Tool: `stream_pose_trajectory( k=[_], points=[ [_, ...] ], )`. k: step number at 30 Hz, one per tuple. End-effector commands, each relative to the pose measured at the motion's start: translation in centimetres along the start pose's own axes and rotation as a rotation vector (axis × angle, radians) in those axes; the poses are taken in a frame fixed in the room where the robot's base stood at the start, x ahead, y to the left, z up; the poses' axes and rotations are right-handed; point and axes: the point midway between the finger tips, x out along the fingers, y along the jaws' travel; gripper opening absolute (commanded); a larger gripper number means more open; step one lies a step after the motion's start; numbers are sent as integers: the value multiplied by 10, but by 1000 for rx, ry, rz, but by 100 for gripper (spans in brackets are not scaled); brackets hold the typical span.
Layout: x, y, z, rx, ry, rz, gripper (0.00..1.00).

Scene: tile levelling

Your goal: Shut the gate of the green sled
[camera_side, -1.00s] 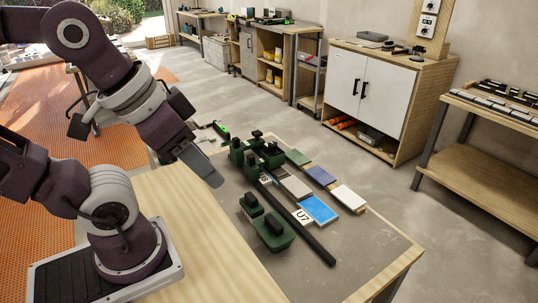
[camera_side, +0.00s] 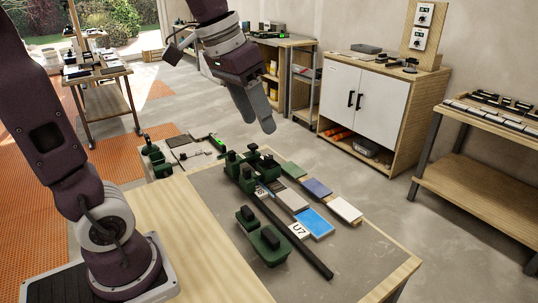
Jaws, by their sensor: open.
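The green sled (camera_side: 262,243) sits on the grey work surface at the front, beside a long dark rail (camera_side: 296,240). A second green assembly (camera_side: 246,172) with several dark knobs stands farther back, across the rail's upper end. I cannot tell which raised part is the gate or how it stands. My gripper (camera_side: 262,118) is raised above and behind the green parts, pointing down. Its fingers overlap in this view, and nothing shows between them.
Several tiles lie right of the rail: a blue one (camera_side: 314,222), a grey one (camera_side: 290,199), a white one (camera_side: 346,210), a purple one (camera_side: 317,188) and a green one (camera_side: 292,171). A U7 label (camera_side: 299,231) stands by the rail. Bare table (camera_side: 352,258) lies front right.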

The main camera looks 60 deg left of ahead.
Motion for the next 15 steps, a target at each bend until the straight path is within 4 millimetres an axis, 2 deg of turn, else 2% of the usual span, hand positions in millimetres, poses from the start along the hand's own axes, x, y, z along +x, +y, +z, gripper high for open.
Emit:
stream_pose_trajectory(
  k=[1,2,3,5,6,9,10,12,15],
  points=[
    [14,-26,-34,-16,-37,-1,50],
    [24,-43,-53,-17,-55,-2,50],
    [39,-68,-75,-15,-80,-5,50],
    [67,-107,-104,0,-117,-16,50],
    [88,-135,-118,18,-146,-25,50],
    [146,-196,-137,91,-220,-45,50],
    [162,-211,-138,117,-243,-47,50],
    [197,-239,-137,179,-289,-49,50],
    [231,-261,-132,248,-335,-42,50]
  ],
)
